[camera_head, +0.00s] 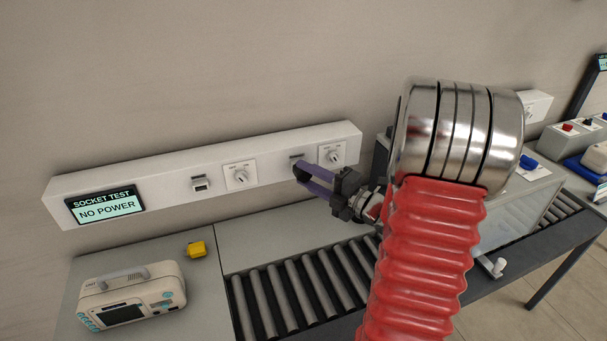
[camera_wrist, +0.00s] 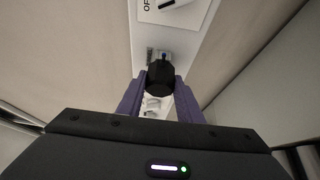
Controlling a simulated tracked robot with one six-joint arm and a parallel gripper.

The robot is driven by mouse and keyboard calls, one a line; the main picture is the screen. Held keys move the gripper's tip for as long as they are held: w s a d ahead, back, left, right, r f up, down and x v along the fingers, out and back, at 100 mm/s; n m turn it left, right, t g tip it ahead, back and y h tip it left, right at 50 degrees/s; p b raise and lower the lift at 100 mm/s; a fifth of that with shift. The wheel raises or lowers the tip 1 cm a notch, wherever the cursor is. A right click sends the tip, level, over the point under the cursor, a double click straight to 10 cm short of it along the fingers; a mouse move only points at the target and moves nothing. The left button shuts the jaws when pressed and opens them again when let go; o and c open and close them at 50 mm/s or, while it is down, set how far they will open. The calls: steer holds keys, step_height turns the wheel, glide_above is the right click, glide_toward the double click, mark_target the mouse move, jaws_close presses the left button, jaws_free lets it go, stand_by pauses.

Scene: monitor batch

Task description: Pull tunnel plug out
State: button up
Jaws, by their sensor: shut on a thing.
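A white socket strip (camera_head: 120,178) runs along the wall, with sockets and rotary switches. My gripper (camera_head: 298,169) has its purple fingers at the right-hand socket, left of the rightmost switch (camera_head: 332,155). In the wrist view, my gripper (camera_wrist: 160,82) is shut on a black, rounded plug (camera_wrist: 160,76), one finger on each side. The plug lies against or just in front of the strip's socket; I cannot tell how deep it sits. The display (camera_head: 107,206) on the strip reads "SOCKET TEST NO POWER".
An empty socket (camera_head: 201,184) and another switch (camera_head: 240,176) lie further left. Below stand a beige monitor (camera_head: 130,295) and a yellow block (camera_head: 197,249) on the grey table. A roller conveyor (camera_head: 300,290) runs to the right, with a grey machine behind my arm.

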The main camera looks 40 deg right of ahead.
steer(key=shift+s+f, duration=0.1)
steer(key=shift+s, duration=0.15)
steer(key=shift+c, duration=0.5)
steer(key=shift+s+a, duration=0.2)
steer(key=shift+s, duration=0.55)
steer(key=shift+s+a, duration=0.25)
steer(key=shift+s, duration=0.55)
steer(key=shift+s+a, duration=0.2)
steer(key=shift+s, duration=0.55)
